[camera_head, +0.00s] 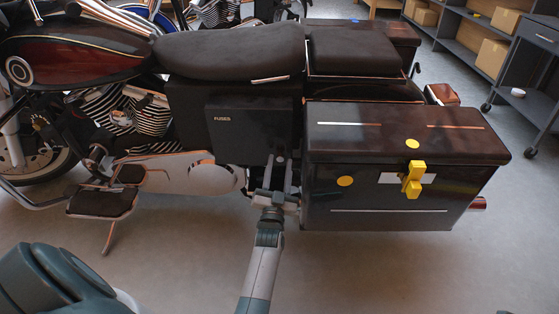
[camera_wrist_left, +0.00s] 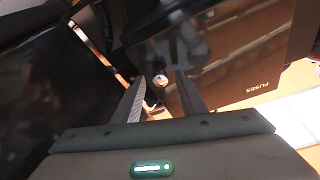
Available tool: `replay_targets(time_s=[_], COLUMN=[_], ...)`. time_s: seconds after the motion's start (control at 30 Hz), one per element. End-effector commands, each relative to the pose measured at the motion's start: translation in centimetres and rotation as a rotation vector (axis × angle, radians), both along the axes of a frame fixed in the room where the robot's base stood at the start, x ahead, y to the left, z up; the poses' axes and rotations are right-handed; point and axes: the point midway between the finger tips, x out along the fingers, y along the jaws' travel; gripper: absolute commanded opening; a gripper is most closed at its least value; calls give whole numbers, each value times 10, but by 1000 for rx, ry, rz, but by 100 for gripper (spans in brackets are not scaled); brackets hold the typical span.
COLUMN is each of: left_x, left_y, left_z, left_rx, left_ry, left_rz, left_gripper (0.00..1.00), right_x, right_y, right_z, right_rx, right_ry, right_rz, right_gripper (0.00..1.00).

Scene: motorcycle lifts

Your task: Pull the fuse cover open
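The fuse cover (camera_head: 235,128) is a dark side panel marked FUSES, below the motorcycle's seat; it appears shut. It also shows in the wrist view (camera_wrist_left: 225,75), with its lettering at the right. A small round silver knob (camera_wrist_left: 160,80) shows near its lower edge. My left gripper (camera_head: 279,168) is at the panel's lower right corner, in the gap before the saddlebag. In the wrist view its two fingers (camera_wrist_left: 160,84) are apart, with the knob between or just beyond their tips; I see clear space beside it. My right gripper is out of view.
A dark saddlebag (camera_head: 395,195) with a yellow latch (camera_head: 412,180) stands close right of my left gripper. The seat (camera_head: 230,50) overhangs the cover. A footboard (camera_head: 103,202) is at the left. Shelves with boxes (camera_head: 493,55) are behind right. The foreground floor (camera_head: 400,275) is clear.

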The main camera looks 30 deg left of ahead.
Motion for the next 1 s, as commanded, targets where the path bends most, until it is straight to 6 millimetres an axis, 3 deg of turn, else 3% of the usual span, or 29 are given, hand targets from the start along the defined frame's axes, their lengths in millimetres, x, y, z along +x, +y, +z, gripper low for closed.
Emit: replay_targets(time_s=[0.33,0.5,1.0], left_x=[1,1,-11], left_y=[0,0,-3], left_z=[1,1,2], left_rx=[0,0,8], left_ry=[0,0,5], left_rz=[0,0,-47], left_gripper=[38,0,0], right_x=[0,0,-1], right_y=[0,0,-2], right_z=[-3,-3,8], right_rx=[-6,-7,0], right_ry=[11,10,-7], right_rz=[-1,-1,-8], right_gripper=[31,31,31])
